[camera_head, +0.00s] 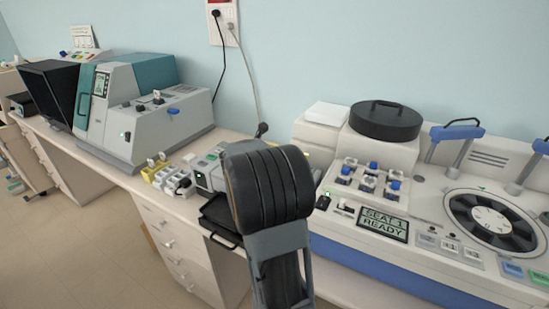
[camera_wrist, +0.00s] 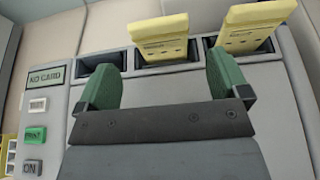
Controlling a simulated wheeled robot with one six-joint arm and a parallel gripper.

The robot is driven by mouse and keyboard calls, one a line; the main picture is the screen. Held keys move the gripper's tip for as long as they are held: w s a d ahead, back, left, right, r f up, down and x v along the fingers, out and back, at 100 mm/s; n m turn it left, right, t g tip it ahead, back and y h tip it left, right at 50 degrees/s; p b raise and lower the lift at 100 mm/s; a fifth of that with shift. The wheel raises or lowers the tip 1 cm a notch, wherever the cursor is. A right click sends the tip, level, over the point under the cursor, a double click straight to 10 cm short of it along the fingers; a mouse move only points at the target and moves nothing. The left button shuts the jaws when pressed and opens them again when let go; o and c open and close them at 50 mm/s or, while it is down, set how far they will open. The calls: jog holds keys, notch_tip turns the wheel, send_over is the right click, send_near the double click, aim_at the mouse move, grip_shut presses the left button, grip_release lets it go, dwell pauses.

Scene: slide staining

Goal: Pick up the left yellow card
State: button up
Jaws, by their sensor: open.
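The left yellow card (camera_wrist: 161,38) stands in the middle slot of a grey card device (camera_wrist: 185,85) in the wrist view. A second yellow card (camera_wrist: 252,27) stands in the slot to its right. The slot at the left (camera_wrist: 101,60) looks empty. My gripper (camera_wrist: 160,62) is open, with its two green fingers apart and nothing between them. The fingers are below the left card in the picture, one toward each side of it. In the head view my arm covers the gripper and the cards.
The device has a screen reading "NO CARD" (camera_wrist: 46,78) and several buttons. In the head view, a black tray (camera_head: 217,219) and a yellow rack (camera_head: 155,170) are left of my arm. A large stainer (camera_head: 345,258) with a "SEAT 1 READY" screen stands at right.

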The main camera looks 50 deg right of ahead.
jog(key=shift+p+x, duration=0.65)
jog(key=shift+x, duration=2.4)
jog(key=shift+s+r, duration=0.1)
jog(key=c, duration=1)
jog(key=shift+r, duration=0.1)
